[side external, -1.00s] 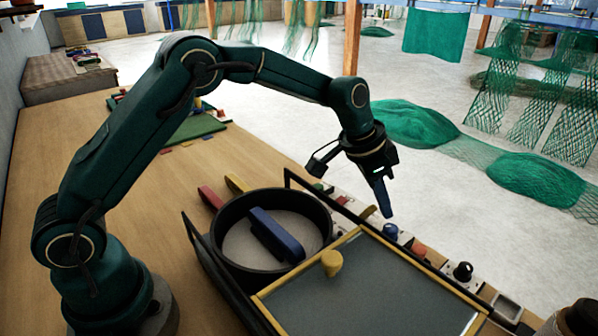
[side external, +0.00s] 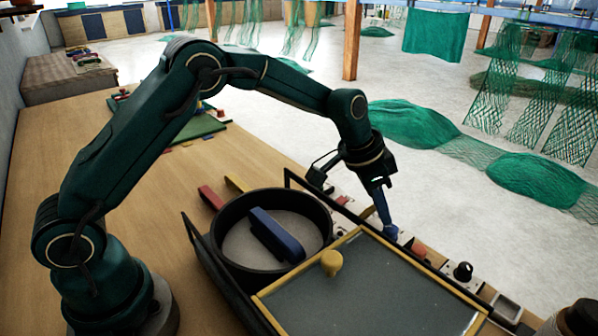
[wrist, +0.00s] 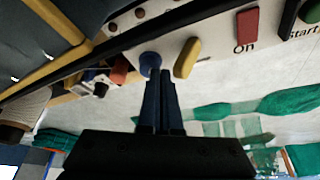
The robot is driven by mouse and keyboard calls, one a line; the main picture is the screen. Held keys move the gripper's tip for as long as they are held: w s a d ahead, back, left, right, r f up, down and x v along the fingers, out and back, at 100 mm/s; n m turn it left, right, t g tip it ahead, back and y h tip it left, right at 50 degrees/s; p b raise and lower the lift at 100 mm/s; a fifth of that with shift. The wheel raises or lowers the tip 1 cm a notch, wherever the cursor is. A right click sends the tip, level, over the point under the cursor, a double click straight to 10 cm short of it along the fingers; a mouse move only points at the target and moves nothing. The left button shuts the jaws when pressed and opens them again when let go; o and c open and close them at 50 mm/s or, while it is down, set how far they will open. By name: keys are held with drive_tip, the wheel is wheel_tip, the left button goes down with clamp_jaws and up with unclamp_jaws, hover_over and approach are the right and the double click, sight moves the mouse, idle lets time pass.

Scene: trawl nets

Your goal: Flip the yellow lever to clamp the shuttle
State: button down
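A yellow lever (wrist: 187,58) lies on the white control strip in the wrist view, just right of a round blue knob (wrist: 150,62). In the side view I cannot make out this lever. My gripper (wrist: 160,82) points at the strip with its two blue fingers together and nothing visible between them. Its tips are at the blue knob, left of the yellow lever; I cannot tell whether they touch the knob. In the side view my gripper (side external: 386,220) is low over the strip. I cannot identify the shuttle for certain; a blue block (side external: 276,234) lies in a round black pan.
The black pan (side external: 225,250) stands left of a yellow-framed grey panel (side external: 375,290) with a yellow knob (side external: 331,262). A red button (wrist: 118,70) and a red "On" switch (wrist: 247,26) flank the spot on the strip. A dark rail runs beside the strip.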

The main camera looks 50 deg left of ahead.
drive_tip(key=shift+a+f, duration=0.1)
drive_tip(key=shift+f, duration=0.15)
drive_tip(key=shift+s+a, duration=0.1)
drive_tip(key=shift+a, duration=0.6)
drive_tip(key=shift+a+r, duration=0.1)
drive_tip(key=shift+a, duration=0.5)
wheel_tip(320, 180, up, 7)
drive_tip(key=d, duration=0.1)
drive_tip(key=shift+d, duration=0.2)
idle(0.3)
